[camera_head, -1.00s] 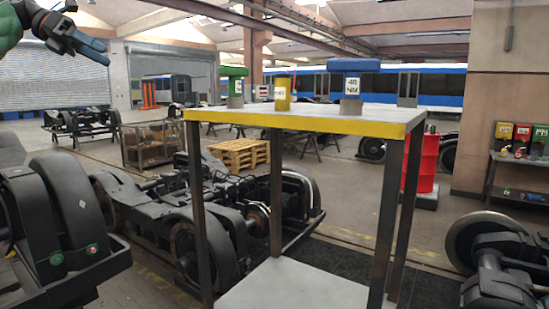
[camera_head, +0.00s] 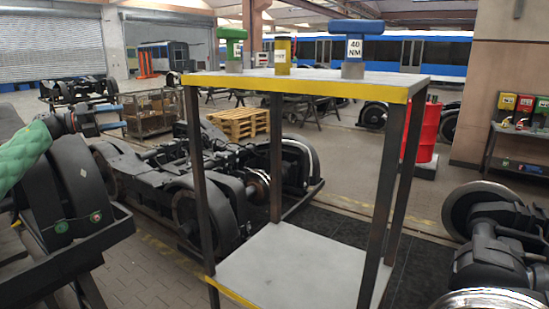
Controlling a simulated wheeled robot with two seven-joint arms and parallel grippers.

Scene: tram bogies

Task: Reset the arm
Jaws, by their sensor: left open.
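My left arm comes in from the left edge with a green sleeve (camera_head: 22,158). My right gripper is not in view.
A tall table with a yellow edge (camera_head: 300,88) carries a green-topped tool (camera_head: 234,48), a yellow one (camera_head: 282,55) and a blue one labelled 40 NM (camera_head: 355,48). Bogies (camera_head: 215,190) stand behind and at both sides. A red barrel (camera_head: 428,130) stands right.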

